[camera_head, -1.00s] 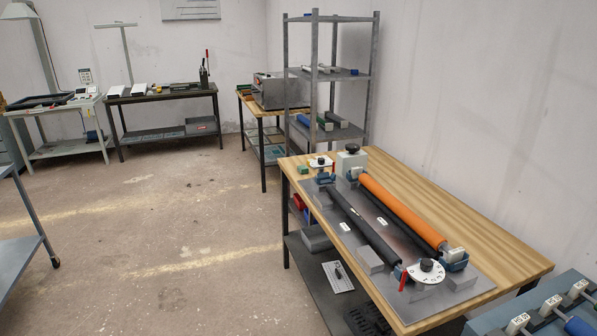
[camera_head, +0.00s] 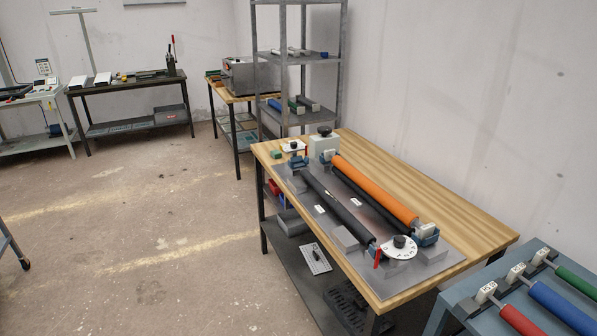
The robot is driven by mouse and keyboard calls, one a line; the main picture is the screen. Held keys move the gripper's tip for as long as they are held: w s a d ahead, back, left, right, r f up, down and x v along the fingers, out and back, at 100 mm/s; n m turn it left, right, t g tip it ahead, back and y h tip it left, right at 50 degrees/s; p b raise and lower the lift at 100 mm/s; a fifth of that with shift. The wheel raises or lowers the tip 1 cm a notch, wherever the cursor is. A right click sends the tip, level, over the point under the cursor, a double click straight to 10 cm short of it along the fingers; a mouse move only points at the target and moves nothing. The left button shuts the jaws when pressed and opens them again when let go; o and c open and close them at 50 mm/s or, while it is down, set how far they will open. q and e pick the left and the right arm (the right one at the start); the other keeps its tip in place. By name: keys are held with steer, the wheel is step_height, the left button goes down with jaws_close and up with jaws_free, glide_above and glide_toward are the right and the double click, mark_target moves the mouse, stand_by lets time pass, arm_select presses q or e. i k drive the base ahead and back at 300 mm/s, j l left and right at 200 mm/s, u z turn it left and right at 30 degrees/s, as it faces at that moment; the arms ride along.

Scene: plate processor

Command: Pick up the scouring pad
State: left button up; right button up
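A small green block (camera_head: 277,154), which looks like the scouring pad, lies at the far left corner of the wooden table (camera_head: 455,232). It is too small to make out its texture. It sits beside the metal plate of the roller machine, near a white dial (camera_head: 294,146). Neither of my grippers is in view.
The roller machine's orange roller (camera_head: 375,188) and dark roller (camera_head: 337,205) take up much of the table. A blue-grey rack (camera_head: 452,302) with coloured rollers stands at the front right. A metal shelf (camera_head: 298,70) stands behind. The floor (camera_head: 150,235) left of the table is open.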

mark_target(275, 154)
steer(key=i+j+z, duration=0.1)
steer(key=z, duration=0.35)
steer(key=i+j+z, duration=0.15)
steer(key=z, duration=0.3)
steer(key=i+j+z, duration=0.25)
steer(key=j, duration=0.35)
steer(key=i+j+z, duration=0.1)
steer(key=i+j, duration=0.15)
steer(key=i+j+z, duration=0.1)
steer(key=j, duration=0.35)
steer(key=i+j+z, duration=0.1)
steer(key=j, duration=0.25)
steer(key=i+j+z, duration=0.15)
steer(key=j, duration=0.25)
steer(key=i, duration=0.1)
